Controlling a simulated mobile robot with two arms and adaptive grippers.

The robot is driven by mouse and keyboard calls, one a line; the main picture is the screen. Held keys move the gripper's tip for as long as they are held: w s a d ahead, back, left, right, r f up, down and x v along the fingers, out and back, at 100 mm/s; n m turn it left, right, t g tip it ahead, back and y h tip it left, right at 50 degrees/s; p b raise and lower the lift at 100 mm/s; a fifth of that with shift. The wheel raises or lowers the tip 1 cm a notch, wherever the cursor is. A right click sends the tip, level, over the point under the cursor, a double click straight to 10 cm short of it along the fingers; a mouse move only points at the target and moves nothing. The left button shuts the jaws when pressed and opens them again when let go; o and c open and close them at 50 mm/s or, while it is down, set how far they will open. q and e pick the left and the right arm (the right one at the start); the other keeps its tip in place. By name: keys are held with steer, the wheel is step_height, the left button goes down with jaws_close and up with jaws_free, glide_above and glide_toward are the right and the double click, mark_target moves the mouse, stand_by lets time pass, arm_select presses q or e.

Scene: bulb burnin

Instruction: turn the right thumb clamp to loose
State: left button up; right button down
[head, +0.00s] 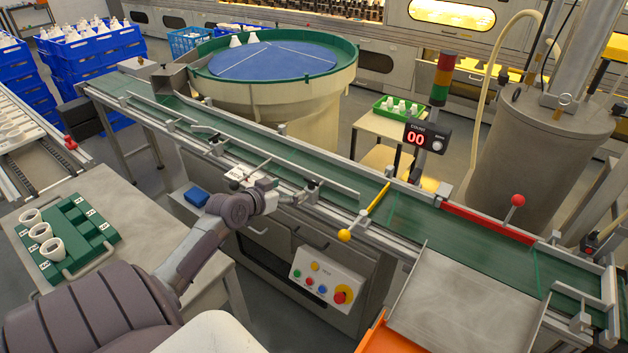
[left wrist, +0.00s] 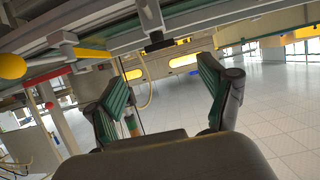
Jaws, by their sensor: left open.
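The green conveyor (head: 330,195) runs diagonally across the head view, with metal guide rails held by brackets. The right-hand rail bracket (head: 311,190), which looks like the right thumb clamp, sits on the near side rail just right of my left gripper (head: 270,186). Its setting is too small to read. In the left wrist view my left gripper (left wrist: 162,75) has its green-padded fingers spread, with nothing between them. A dark knob-like part (left wrist: 157,42) under the rail shows just above and beyond the fingers, apart from them. My right gripper is not in view.
A yellow-knobbed bar (head: 345,235) crosses the conveyor to the right. A button panel (head: 327,280) is on the cabinet below. A green rack with white cups (head: 75,238) stands on the left table. The round feeder bowl (head: 275,85) is behind the conveyor.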

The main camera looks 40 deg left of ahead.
mark_target(310, 182)
arm_select(q)
steer(key=b+x, duration=0.1)
steer(key=x, duration=1.1)
steer(key=shift+w+a+f, duration=0.1)
steer(key=shift+f, duration=0.15)
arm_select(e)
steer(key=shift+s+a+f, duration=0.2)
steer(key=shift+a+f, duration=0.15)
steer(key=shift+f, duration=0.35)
